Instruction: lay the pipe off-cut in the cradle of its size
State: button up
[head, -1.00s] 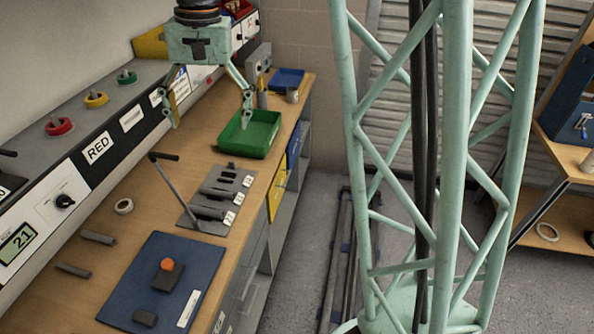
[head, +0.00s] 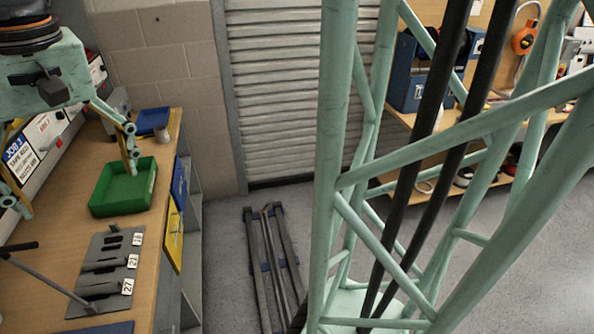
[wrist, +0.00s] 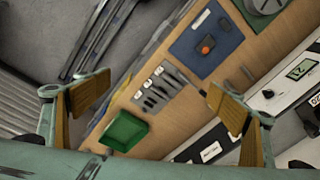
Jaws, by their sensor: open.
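The cradle plate (head: 88,305) lies on the bench, with white tags beside its dark slots; one reads 27. It also shows in the wrist view (wrist: 140,97). I cannot tell whether the dark shapes on it are empty grooves or hold anything. A small grey piece (wrist: 247,73), apparently a pipe off-cut, lies on the bench in the wrist view; the present head view cuts that part off. My gripper (head: 73,187) is open, its fingers wide apart above the bench near the green tray. Nothing shows between its pads in the wrist view (wrist: 157,90).
The green tray (head: 98,203) stands beyond the cradle plate, with a blue bin (head: 153,120) and a cup behind it. A blue mat (wrist: 235,37) holds a block with an orange knob. My lattice column blocks the head view's right.

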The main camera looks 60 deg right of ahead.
jog(key=s+r+n+t, duration=0.1)
jog(key=s+n+t, duration=0.1)
jog(key=s, duration=1.9)
jog(key=shift+s+d+r+n+h, duration=0.3)
jog(key=shift+s+d+r+n, duration=0.1)
jog(key=shift+n, duration=0.3)
jog(key=shift+r, duration=0.1)
jog(key=shift+c, duration=0.3)
